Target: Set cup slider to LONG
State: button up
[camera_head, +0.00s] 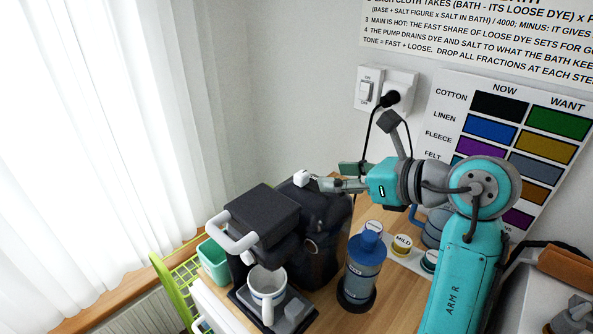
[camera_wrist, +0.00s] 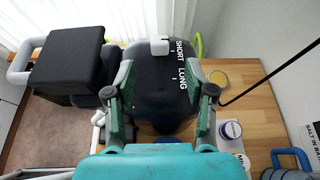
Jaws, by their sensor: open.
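The cup slider is a small white knob (camera_wrist: 158,46) on the rounded black machine body (camera_wrist: 152,88). In the wrist view it sits at the far end, beside the white word SHORT; the word LONG is printed nearer to me. The knob also shows in the head view (camera_head: 301,178), at the top of the machine. My gripper (camera_wrist: 158,66) is open, its green-grey fingers spread on either side above the machine top. The knob lies just beyond the fingertips, with nothing between them. In the head view my gripper (camera_head: 332,180) is right of the knob.
The machine's black box-shaped head (camera_head: 262,213) with a white handle (camera_head: 232,238) stands at left. A white mug (camera_head: 267,288) stands below it. A blue bottle (camera_head: 364,268) and several small labelled jars (camera_head: 402,245) stand right. A black cable (camera_head: 371,130) hangs from the wall socket.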

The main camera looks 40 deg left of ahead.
aim_at(304, 174)
jog(key=x, duration=1)
jog(key=shift+d, duration=0.1)
grip_shut()
